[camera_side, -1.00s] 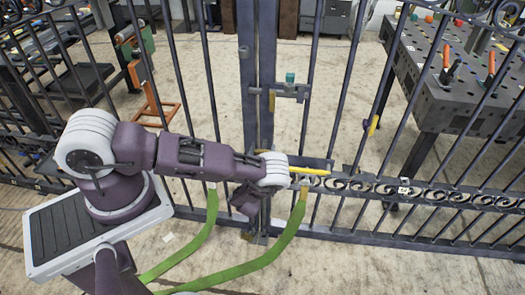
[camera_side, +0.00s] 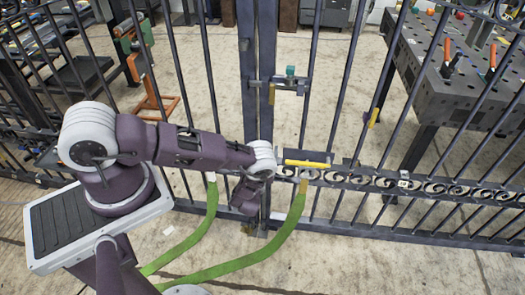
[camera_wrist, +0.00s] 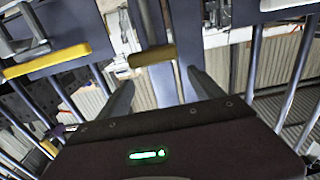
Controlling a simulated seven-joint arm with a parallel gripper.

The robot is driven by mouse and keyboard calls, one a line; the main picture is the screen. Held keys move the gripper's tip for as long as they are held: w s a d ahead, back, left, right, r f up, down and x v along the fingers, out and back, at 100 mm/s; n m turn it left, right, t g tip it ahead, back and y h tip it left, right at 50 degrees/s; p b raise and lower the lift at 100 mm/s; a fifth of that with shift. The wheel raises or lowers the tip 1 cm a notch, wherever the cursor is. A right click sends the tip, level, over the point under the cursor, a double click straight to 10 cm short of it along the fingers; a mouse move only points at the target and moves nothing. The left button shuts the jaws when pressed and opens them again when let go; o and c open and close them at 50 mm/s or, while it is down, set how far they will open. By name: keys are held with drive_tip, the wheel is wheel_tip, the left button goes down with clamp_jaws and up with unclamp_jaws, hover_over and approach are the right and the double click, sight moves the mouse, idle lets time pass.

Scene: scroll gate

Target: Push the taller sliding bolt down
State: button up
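A dark metal gate carries latch hardware with yellow parts; I cannot tell for sure which one is the taller sliding bolt. A horizontal yellow bar (camera_side: 307,164) is on the gate just right of my wrist, and a short upright yellow piece (camera_side: 271,96) is higher on the gate's centre post. In the wrist view a bright yellow bar (camera_wrist: 45,62) is at the left, and a darker yellow bar (camera_wrist: 153,55) lies beyond the fingers. My gripper (camera_wrist: 163,90) has its two grey fingers apart with nothing between them. In the side view my gripper (camera_side: 246,196) points downward by the gate; its fingertips are unclear.
A teal-topped latch (camera_side: 290,72) is on the gate above. A perforated steel table (camera_side: 455,90) stands behind the gate at right. Vertical bars and scrollwork (camera_side: 440,185) surround the work area.

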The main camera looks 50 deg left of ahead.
drive_tip(key=v, duration=0.7)
drive_tip(key=shift+d, duration=0.1)
